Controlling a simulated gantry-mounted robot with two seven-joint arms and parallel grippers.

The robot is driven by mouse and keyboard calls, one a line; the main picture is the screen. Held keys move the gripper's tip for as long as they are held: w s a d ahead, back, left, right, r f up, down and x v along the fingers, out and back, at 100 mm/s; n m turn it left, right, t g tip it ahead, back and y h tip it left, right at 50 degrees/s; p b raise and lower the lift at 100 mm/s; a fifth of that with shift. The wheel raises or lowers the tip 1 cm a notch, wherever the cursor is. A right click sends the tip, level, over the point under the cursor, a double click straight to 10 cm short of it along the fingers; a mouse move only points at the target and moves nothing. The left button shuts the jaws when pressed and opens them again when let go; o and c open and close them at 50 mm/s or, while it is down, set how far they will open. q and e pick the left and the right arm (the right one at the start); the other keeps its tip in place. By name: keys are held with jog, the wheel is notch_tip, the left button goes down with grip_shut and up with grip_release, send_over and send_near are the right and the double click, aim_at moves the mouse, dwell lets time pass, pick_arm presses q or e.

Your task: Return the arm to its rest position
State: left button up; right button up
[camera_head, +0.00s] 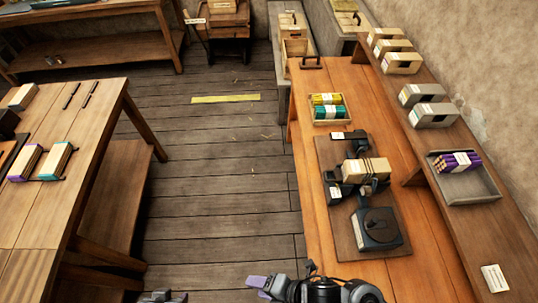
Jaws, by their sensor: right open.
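My right arm comes in at the bottom edge, right of the middle. Its gripper (259,286) points left, with pale purple fingertips, and is open with nothing seen between the fingers. It is over the floor, left of the workbench (420,275) and apart from the press. A small part of my left gripper (164,297) shows at the bottom edge; most of it is cut off. The press stands on a board on the workbench, with a dark handwheel (378,226) at its near end. A pale, string-wrapped block (367,169) sits in the press.
A tray (345,120) with yellow and green bundles stands behind the press. A raised shelf on the right holds boxes and a grey tray (480,189) with purple sticks. A wooden table (62,122) stands at the left. The plank floor (215,180) between is open.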

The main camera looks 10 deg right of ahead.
jog(key=d+r+m+h, duration=0.2)
jog(key=d+m+h, duration=0.7)
jog(key=d+m, duration=1.5)
notch_tip(320, 180, up, 14)
jog(key=w+a+m+p, duration=0.1)
jog(key=a+p, duration=0.1)
jog(key=p, duration=1.1)
jog(key=shift+a+f+m, duration=0.25)
jog(key=shift+a+m, duration=0.05)
